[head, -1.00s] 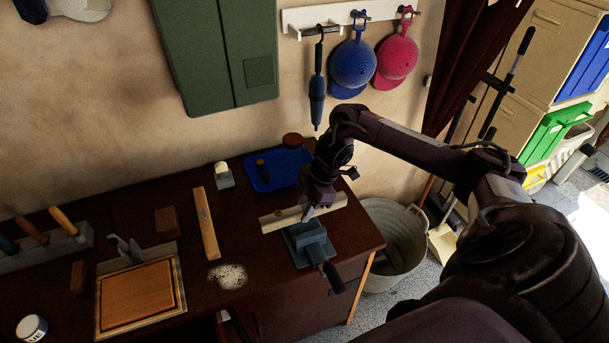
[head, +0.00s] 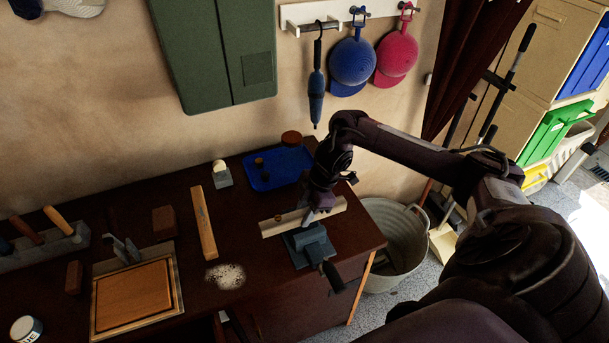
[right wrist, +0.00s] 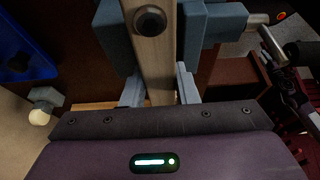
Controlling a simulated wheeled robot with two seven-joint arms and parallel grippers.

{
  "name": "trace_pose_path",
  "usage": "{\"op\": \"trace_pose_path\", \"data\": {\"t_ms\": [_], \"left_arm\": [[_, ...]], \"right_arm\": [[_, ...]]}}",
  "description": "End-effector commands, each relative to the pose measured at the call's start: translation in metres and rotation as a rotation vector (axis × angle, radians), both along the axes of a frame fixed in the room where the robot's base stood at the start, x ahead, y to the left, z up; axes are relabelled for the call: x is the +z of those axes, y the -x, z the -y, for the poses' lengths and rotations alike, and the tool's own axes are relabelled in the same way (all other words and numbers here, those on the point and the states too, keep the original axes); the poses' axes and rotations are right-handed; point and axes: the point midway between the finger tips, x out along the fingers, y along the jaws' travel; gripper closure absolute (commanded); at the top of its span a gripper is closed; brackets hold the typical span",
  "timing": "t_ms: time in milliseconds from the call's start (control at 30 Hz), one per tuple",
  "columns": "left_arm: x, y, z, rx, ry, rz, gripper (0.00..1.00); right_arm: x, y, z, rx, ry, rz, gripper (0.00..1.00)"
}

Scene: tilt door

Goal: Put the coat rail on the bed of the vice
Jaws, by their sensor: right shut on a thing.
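The coat rail is a pale wooden bar (head: 275,228) with a dark peg, lying across the blue-grey vice (head: 310,247) at the bench's right end. In the right wrist view the rail (right wrist: 160,65) runs between the two blue-grey jaws of the vice (right wrist: 117,35), with its round dark peg facing the camera. I cannot tell whether it rests on the bed. My right gripper (head: 318,212) is shut on the rail, its fingers (right wrist: 160,90) on either side of it. My left gripper is not in view.
A blue tray (head: 262,181) stands behind the rail. A wooden strip (head: 204,222) and a pale speckled patch (head: 225,276) lie to the left. A metal tub (head: 392,235) stands beyond the bench's right edge. A white wall rail (head: 300,14) holds caps above.

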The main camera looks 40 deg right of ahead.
Motion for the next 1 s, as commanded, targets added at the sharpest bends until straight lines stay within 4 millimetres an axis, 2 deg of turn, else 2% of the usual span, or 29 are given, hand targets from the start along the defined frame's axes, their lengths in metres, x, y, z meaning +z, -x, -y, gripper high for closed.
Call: {"op": "trace_pose_path", "data": {"t_ms": [100, 367, 400, 567, 600, 767, 900, 1000], "left_arm": [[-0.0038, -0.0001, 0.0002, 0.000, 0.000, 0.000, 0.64], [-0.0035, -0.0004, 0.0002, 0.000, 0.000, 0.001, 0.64], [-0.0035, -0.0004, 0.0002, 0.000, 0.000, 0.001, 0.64], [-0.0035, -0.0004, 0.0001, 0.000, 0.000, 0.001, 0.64], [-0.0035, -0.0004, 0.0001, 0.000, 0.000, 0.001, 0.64], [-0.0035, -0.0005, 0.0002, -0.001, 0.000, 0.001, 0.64], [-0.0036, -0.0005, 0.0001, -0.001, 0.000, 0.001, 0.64], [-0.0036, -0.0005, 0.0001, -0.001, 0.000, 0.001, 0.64]], "right_arm": [[-0.0056, 0.0003, 0.0000, 0.000, 0.000, 0.000, 1.00], [-0.0059, 0.0003, 0.0001, 0.000, 0.000, 0.001, 1.00], [-0.0059, 0.0003, 0.0001, 0.000, 0.000, 0.001, 0.72], [-0.0059, 0.0005, 0.0001, 0.000, 0.000, 0.000, 0.51], [-0.0059, 0.0005, 0.0001, 0.000, 0.000, 0.000, 0.48], [-0.0061, 0.0005, 0.0002, 0.000, 0.000, 0.000, 0.48], [-0.0065, 0.0008, 0.0003, 0.000, 0.001, 0.000, 0.33], [-0.0064, 0.0008, 0.0003, 0.000, 0.001, 0.000, 0.33]]}}
